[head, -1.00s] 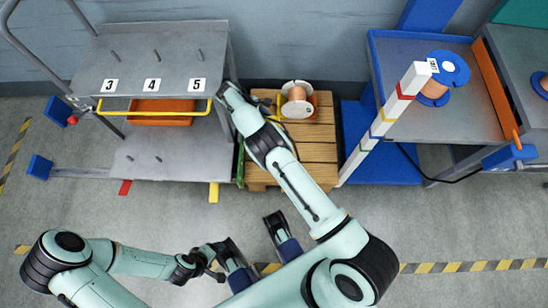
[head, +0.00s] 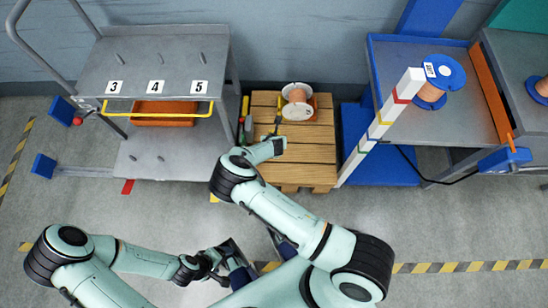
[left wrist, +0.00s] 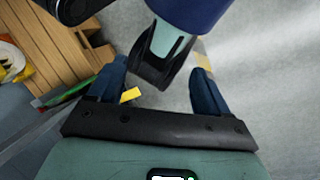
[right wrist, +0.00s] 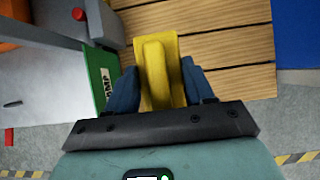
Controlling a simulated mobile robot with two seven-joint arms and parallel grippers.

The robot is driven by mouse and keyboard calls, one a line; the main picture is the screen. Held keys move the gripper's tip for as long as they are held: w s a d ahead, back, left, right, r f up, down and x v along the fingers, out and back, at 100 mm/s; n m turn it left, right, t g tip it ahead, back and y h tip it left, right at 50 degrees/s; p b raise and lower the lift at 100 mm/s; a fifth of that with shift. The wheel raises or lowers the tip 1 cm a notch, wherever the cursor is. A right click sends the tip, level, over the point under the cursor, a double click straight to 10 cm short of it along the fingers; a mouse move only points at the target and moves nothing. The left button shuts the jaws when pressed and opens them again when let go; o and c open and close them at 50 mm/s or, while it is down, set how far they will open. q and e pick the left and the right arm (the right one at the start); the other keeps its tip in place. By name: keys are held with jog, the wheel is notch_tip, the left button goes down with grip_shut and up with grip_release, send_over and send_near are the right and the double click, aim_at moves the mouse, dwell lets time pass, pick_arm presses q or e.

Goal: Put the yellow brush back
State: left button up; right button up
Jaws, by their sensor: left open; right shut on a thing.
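In the right wrist view my right gripper (right wrist: 158,68) is shut on the yellow brush (right wrist: 156,80), with a dark blue finger on each side of it. The wooden pallet's planks (right wrist: 222,48) lie beyond it. In the head view my right gripper (head: 278,125) is over the pallet (head: 308,160), in front of the copper-coloured spool (head: 297,97); the brush cannot be made out clearly there. My left gripper (head: 228,262) is low, close to my body.
A grey cart (head: 150,60) with slots 3, 4 and 5 and an orange bin (head: 163,113) stands left of the pallet. A green item (right wrist: 104,75) is beside the pallet. A blue cart (head: 455,105) with a striped post (head: 385,122) stands right. Floor in front is mostly clear.

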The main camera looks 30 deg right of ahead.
notch_tip(320, 180, down, 19)
jog(key=b, duration=0.6)
jog(key=shift+r, duration=0.1)
pick_arm(q)
jog(key=w+a+f+t, duration=0.1)
jog(key=w+a+f, duration=0.1)
jog(key=w+f, duration=0.1)
jog(key=w+a+f+t+y, duration=0.1)
jog(key=w+a+f+t, duration=0.1)
jog(key=w+f, duration=0.2)
jog(key=shift+w+a+f+n, duration=0.15)
jog(key=shift+w+a+n, duration=0.15)
jog(key=shift+w, duration=0.85)
pick_arm(e)
jog(key=shift+f, duration=0.25)
jog(key=o, duration=1.3)
pick_arm(q)
jog(key=shift+w+f, duration=0.1)
jog(key=shift+w, duration=0.05)
pick_arm(e)
jog(key=shift+r, duration=0.1)
